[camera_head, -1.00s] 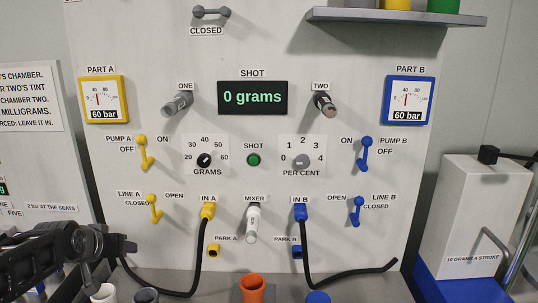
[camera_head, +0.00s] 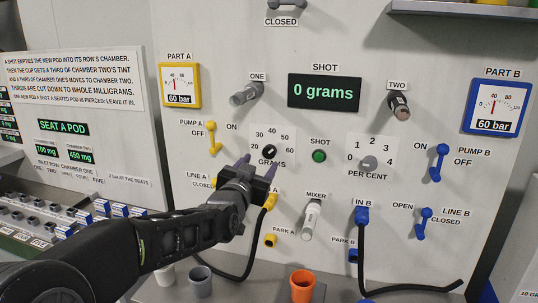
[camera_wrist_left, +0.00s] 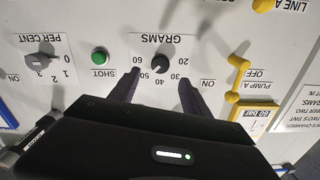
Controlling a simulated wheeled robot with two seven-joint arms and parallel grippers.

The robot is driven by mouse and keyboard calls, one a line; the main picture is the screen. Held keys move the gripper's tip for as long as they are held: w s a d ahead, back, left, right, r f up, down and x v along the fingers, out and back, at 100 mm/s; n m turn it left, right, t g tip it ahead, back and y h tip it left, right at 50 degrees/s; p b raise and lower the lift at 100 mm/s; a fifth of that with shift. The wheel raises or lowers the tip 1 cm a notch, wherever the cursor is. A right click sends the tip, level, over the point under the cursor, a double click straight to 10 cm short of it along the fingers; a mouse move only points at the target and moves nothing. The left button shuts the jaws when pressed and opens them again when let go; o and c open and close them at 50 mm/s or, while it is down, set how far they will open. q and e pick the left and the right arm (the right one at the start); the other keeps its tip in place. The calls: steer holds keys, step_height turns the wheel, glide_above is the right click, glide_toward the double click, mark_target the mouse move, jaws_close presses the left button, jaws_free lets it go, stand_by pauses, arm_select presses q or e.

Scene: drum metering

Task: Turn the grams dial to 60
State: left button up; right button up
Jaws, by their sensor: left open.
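The black grams dial (camera_head: 268,151) is on the upright panel, inside a white scale marked 20 to 60. Its pointer is too small to read surely. It also shows upside down in the left wrist view (camera_wrist_left: 160,69). My left gripper (camera_head: 258,166) is open, just below and in front of the dial, partly covering the GRAMS label. In the left wrist view its two dark fingers (camera_wrist_left: 159,78) point toward the dial, one to each side, with a gap around it. Contact does not show. The shot display (camera_head: 324,93) reads 0 grams. My right gripper is out of view.
The green shot button (camera_head: 319,156) and the per cent dial (camera_head: 369,163) are right of the grams dial. The yellow pump A lever (camera_head: 213,138) is to its left. Knob one (camera_head: 245,93) sticks out above. A black hose (camera_head: 247,257) hangs below.

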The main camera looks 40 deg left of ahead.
mark_target(268, 152)
arm_select(q)
steer(key=p+x, duration=0.2)
steer(key=x, duration=0.4)
steer(key=shift+w+a+p, duration=0.2)
steer(key=shift+w+p, duration=0.1)
steer(key=shift+p, duration=0.05)
steer(key=shift+w+a, duration=0.15)
steer(key=shift+w, duration=0.3)
steer(key=shift+c, duration=0.2)
jaws_close()
